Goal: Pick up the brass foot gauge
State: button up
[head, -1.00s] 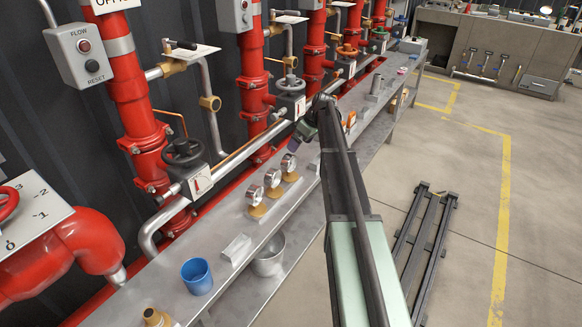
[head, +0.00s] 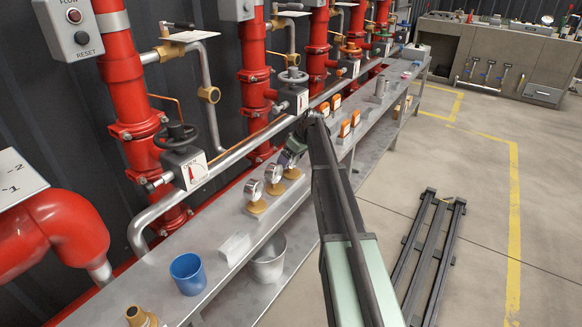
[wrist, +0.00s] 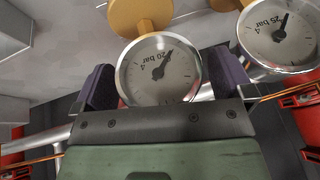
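Three round dial gauges on brass-coloured feet stand in a row on the steel bench in the head view: a near one (head: 254,190), a middle one (head: 274,181) and a far one (head: 291,168). My gripper (head: 289,153) is at the far gauge, partly covering it. In the wrist view, a gauge marked 20 bar (wrist: 159,72) lies between the two dark purple fingers of my gripper (wrist: 168,84), its brass foot (wrist: 140,14) towards the top. The fingers are apart; a gap shows on the right side. A gauge marked 25 bar (wrist: 278,38) is close to the right finger.
A grey bucket (head: 269,262) is below the bench edge. Red pipes and valves line the wall behind.

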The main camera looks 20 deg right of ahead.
jog(key=c, duration=1)
notch_tip(320, 180, up, 20)
jog(key=p, duration=2)
jog(key=shift+r, duration=0.1)
